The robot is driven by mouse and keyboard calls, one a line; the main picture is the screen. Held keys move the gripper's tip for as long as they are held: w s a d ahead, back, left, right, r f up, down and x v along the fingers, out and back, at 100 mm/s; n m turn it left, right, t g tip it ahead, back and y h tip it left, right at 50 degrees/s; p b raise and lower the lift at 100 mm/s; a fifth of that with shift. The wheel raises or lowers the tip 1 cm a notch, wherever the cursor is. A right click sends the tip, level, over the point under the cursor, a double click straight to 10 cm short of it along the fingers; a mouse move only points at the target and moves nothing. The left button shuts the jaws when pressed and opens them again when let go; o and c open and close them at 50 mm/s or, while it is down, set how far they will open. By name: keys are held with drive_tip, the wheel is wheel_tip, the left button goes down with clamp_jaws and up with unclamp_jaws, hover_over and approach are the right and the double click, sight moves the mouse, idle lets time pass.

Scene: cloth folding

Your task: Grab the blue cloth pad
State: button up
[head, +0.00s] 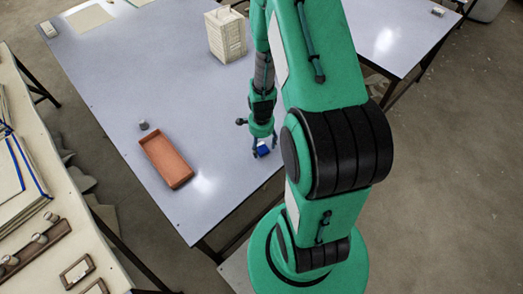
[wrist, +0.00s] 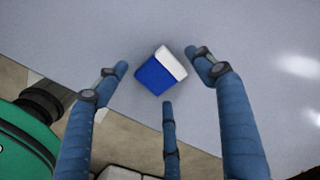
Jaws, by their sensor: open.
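The blue cloth pad (head: 264,151) lies on the grey-blue table (head: 160,75) near its front edge. In the wrist view the pad (wrist: 154,76) is a small tilted block with a blue face and a white strip along its upper right side. My gripper (head: 262,145) is right over the pad in the head view. In the wrist view my gripper (wrist: 166,85) has its three blue fingers spread around the pad, with visible gaps on each side. It is open and holds nothing. How high the fingertips are above the table is hard to tell.
An orange-brown tray (head: 166,160) stands left of my gripper, with a small grey cylinder (head: 144,125) by its far corner. A cream block stack (head: 226,35) stands farther back. A side table (head: 50,215) with books is at left. The table around the pad is clear.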

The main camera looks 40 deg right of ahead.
drive_tip(key=shift+f, duration=0.6)
drive_tip(key=c, duration=1)
